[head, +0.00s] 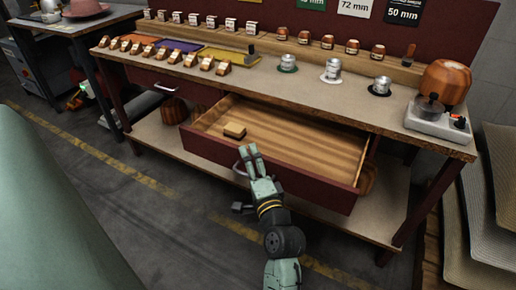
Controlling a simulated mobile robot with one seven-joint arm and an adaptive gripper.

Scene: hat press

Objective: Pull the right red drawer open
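The right red drawer (262,171) under the workbench stands far out, its wooden inside in plain view. A small wooden block (234,131) lies in it near the left side. A pale curved handle (238,169) shows on the drawer's front, partly hidden by my gripper. My gripper (249,151) is at the drawer front, at the handle, with its fingers pointing up and close together. I cannot tell whether the fingers grip the handle or only lie against it. The left red drawer (165,88) is closed.
A lower shelf (160,138) lies beneath. Stacked sheets (490,200) stand at far right. A green surface (50,220) fills the lower left; floor is clear between.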

